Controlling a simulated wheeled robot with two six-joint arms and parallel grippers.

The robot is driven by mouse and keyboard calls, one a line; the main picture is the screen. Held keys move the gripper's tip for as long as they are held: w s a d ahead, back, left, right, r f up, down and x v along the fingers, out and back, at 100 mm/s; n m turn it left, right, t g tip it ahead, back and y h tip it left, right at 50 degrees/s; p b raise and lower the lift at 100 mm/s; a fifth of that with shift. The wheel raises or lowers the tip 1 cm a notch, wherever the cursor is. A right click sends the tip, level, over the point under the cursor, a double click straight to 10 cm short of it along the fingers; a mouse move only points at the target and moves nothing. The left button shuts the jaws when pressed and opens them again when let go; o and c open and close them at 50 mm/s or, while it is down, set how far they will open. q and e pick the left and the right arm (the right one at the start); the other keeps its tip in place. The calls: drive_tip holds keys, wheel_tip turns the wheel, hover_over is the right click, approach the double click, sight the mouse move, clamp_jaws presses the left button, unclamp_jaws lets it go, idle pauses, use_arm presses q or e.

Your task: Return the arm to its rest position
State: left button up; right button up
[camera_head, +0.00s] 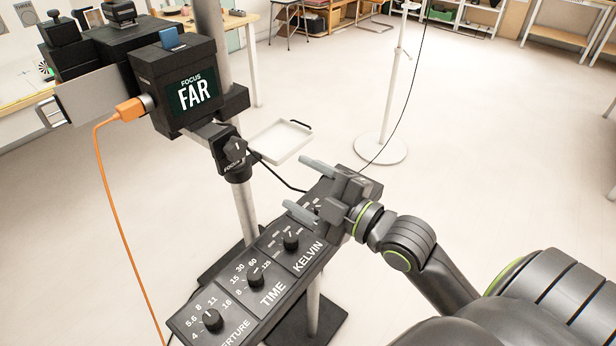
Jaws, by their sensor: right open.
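My right gripper (310,187) is open and empty. Its two grey fingers are parallel and point left, over the far end of the black control panel (212,336). The panel's KELVIN dial (291,242) lies just below and left of the fingers. My right arm (435,268) reaches in from the lower right corner, bent, and partly hides the far end of the panel. I cannot tell whether the gripper touches the panel. My left gripper is not in view.
A black camera rig with a FOCUS FAR display (192,92) stands on a pole at the upper left, with an orange cable (103,172). A small white tray (281,142) sits behind the panel. A white stand (381,149) is beyond the gripper. The floor at right is clear.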

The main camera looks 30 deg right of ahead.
drive_tip(key=shift+s+d, duration=0.1)
drive_tip(key=shift+s, duration=0.2)
idle(0.4)
